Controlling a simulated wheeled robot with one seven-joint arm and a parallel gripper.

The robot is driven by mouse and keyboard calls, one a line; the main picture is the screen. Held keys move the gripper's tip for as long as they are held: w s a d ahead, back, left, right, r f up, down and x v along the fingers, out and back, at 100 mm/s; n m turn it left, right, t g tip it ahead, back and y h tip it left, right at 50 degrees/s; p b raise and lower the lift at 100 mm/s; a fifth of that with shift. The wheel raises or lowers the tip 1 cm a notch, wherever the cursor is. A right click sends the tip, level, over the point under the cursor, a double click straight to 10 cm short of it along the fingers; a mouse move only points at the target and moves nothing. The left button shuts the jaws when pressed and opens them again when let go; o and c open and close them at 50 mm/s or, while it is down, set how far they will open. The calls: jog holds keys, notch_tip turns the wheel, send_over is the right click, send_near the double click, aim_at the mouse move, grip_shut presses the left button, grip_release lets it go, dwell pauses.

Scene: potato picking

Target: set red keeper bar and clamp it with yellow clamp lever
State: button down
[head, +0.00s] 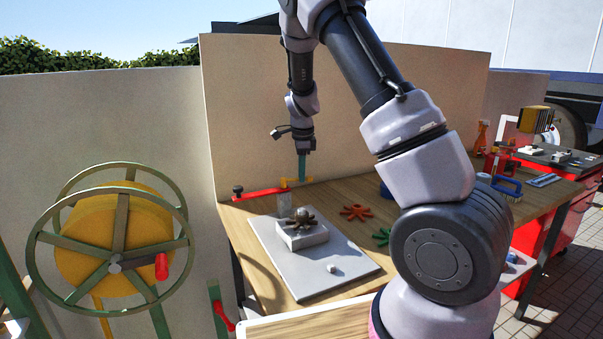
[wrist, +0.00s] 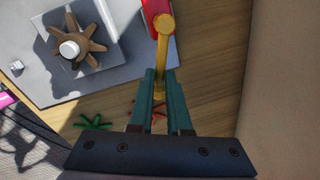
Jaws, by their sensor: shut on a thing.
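The red keeper bar (head: 262,193) lies across the back of the grey plate on the workbench, its right end by the yellow clamp lever. The bar's end also shows at the top of the wrist view (wrist: 152,8). The yellow clamp lever (wrist: 163,55) runs down from a round end beside the bar to between my fingers; in the head view it is small (head: 294,181). My gripper (wrist: 158,88), with green fingers, is shut on the lever. In the head view my gripper (head: 302,175) points down at the bar's right end. The lever's gripped end is partly hidden.
A grey plate (head: 283,264) carries a block (head: 302,238) with a brown star-shaped knob (head: 302,216). A red star knob (head: 356,212) and a green one (head: 381,237) lie to its right. A beige wall (head: 237,110) stands close behind. A yellow reel (head: 92,240) stands left.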

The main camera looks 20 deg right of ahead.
dwell(0.4)
jog(key=c, duration=0.9)
grip_release()
jog(key=shift+o, duration=0.2)
jog(key=shift+r, duration=0.1)
notch_tip(320, 180, up, 11)
jog(key=s, duration=0.1)
jog(key=shift+s+a+f, duration=0.15)
jog(key=shift+s+f, duration=0.05)
jog(key=shift+s, duration=0.1)
